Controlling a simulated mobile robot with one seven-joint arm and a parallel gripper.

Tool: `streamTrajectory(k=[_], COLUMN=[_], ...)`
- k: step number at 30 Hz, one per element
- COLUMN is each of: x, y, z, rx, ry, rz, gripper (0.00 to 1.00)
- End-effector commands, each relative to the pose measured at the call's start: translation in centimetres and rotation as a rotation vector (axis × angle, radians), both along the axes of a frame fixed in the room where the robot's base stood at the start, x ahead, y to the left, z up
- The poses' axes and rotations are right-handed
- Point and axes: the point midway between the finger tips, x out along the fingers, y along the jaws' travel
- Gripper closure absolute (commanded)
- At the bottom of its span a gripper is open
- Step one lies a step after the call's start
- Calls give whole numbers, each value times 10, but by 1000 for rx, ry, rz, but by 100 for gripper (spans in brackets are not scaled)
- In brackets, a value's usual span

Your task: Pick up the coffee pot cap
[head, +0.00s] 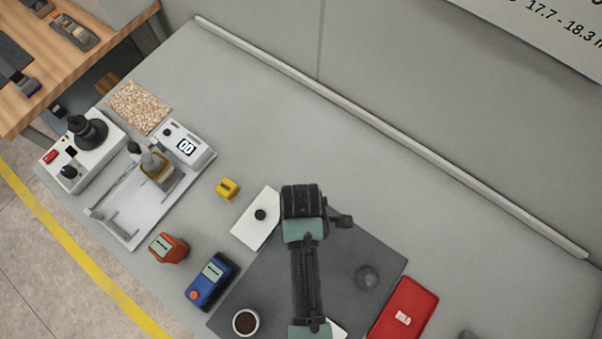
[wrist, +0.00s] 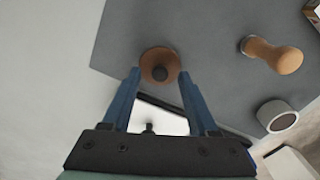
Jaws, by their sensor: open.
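I cannot make out the cap there.
A white plate with a black knob (head: 249,228) lies beside my gripper. A cup with dark contents (head: 245,322), a blue device (head: 210,281), a red box (head: 404,309) and a rounded dark object (head: 367,277) are nearby. The wrist view shows a wooden-looking piece (wrist: 272,54).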

Motion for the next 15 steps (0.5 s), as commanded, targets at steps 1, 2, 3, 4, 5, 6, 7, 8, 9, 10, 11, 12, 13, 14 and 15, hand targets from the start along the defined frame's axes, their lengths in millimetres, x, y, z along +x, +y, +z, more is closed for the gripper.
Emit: streamTrajectory(k=[1,2,3,4,5,6,7,8,9,10,11,12,13,14,15], x=[0,0,0,0,0,0,0,0,0,0,0,0,0,0,0], y=[0,0,0,0,0,0,0,0,0,0,0,0,0,0,0], z=[-3,-5,-6,-7,-8,-8,-8,-8,-8,-8,-8,-7,-7,-7,-7], rx=[0,0,0,0,0,0,0,0,0,0,0,0,0,0,0], ry=[0,0,0,0,0,-1,-1,-1,-1,-1,-1,-1,-1,-1,-1], rz=[1,1,1,1,1,1,0,0,0,0,0,0,0,0,0], gripper=[40,40,40,40,40,40,40,40,40,40,46,53,58,64,71])
